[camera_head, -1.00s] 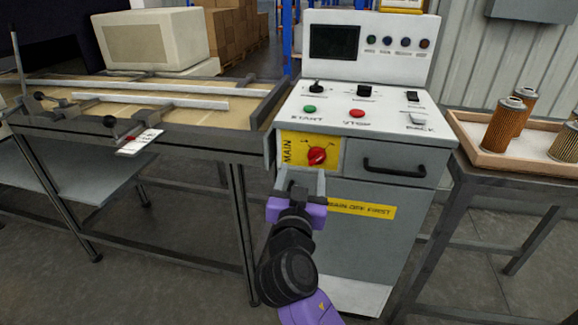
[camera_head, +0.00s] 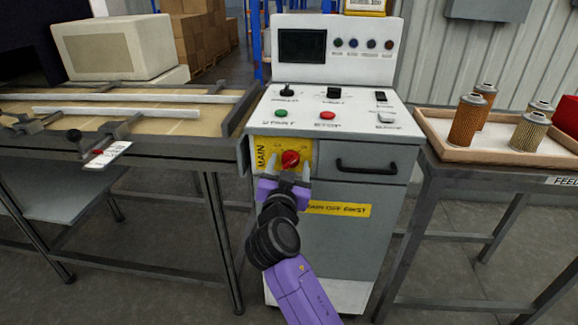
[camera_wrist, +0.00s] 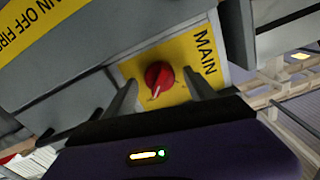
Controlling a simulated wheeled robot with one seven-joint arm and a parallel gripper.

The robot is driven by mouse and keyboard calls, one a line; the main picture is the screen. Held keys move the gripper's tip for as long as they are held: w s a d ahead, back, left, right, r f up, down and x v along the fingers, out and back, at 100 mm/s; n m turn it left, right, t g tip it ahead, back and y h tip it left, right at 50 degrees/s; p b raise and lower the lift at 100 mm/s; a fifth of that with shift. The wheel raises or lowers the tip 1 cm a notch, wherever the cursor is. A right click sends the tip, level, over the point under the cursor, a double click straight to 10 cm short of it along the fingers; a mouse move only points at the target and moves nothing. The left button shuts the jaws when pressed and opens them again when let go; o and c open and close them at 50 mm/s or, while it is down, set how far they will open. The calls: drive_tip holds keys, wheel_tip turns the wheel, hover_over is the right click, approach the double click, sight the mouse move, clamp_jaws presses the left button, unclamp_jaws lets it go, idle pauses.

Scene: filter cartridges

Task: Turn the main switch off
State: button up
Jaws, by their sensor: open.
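The main switch is a red rotary knob (camera_head: 290,159) on a yellow plate (camera_head: 262,145) marked MAIN, on the front of the grey control cabinet (camera_head: 332,240). My gripper (camera_head: 286,172) is in front of the plate, just below the knob in the head view. In the wrist view the red knob (camera_wrist: 159,76) shows between my two open fingers (camera_wrist: 162,95), with nothing held. The knob's pale pointer mark is visible, but its on or off position cannot be read. I cannot tell whether the fingers touch the knob.
A drawer with a black handle (camera_head: 366,166) is right of the switch. Start (camera_head: 281,114) and stop (camera_head: 327,115) buttons are on the top panel.

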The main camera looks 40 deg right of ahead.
drive_tip(key=c, duration=1.4)
drive_tip(key=shift+n, duration=0.3)
drive_tip(key=n+p, duration=0.1)
drive_tip(key=n, duration=0.2)
drive_tip(key=shift+n, duration=0.4)
drive_tip(key=n+p, duration=0.2)
drive_tip(key=n, duration=0.2)
drive_tip(key=shift+r, duration=0.1)
drive_tip(key=n+p, duration=0.3)
drive_tip(key=n, duration=0.2)
drive_tip(key=shift+n, duration=0.4)
drive_tip(key=shift+n+p, duration=1.3)
drive_tip(key=shift+n, duration=0.5)
drive_tip(key=shift+f, duration=0.2)
